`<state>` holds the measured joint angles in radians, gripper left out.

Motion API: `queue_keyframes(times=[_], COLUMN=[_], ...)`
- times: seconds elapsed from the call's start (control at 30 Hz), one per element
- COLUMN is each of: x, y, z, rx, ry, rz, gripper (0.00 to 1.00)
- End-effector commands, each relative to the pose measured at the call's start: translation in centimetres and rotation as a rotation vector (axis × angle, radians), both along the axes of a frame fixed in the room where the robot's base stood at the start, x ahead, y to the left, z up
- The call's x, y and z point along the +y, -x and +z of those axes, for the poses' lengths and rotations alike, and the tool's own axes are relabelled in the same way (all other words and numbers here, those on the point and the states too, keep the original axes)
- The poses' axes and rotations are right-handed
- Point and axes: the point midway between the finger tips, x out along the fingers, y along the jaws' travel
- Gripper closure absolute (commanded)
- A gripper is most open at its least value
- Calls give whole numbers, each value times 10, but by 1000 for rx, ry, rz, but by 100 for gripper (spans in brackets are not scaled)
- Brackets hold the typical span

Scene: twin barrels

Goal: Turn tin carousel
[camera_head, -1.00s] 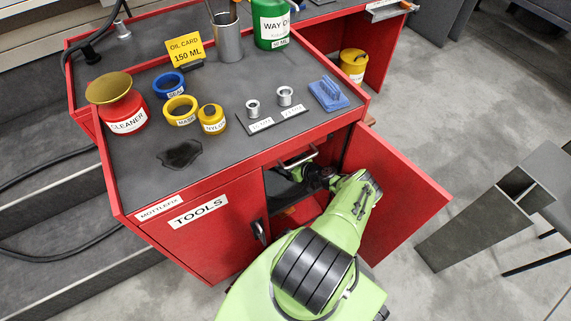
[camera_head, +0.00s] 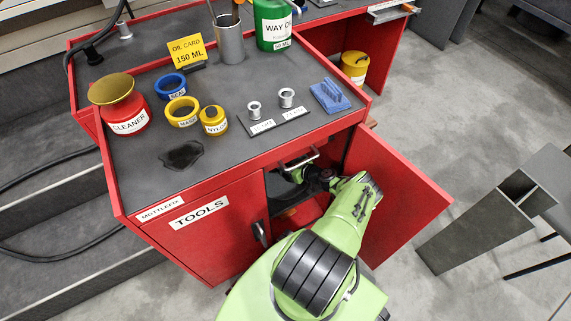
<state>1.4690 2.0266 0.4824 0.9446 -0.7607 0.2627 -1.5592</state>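My green arm reaches into the open right-hand compartment of the red cabinet (camera_head: 220,235), below its top. No tin carousel can be made out; the inside of the compartment is mostly dark and blocked by my arm.
The red door (camera_head: 400,200) stands open to the right of my arm. A grey metal stand (camera_head: 480,225) is at right.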

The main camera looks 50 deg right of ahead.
Motion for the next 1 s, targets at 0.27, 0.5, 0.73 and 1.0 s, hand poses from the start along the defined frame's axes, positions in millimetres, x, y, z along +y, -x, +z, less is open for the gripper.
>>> queue_keyframes(times=[0.27, 0.5, 0.73, 1.0], x=[2, 6, 8, 10], y=[0, 0, 0, -1], z=[1, 1, 1, 0], rx=[1, 2, 1, 1], ry=[-1, -3, -4, -2], rz=[-65, -173, -289, -424], gripper=[100, 100, 100, 100])
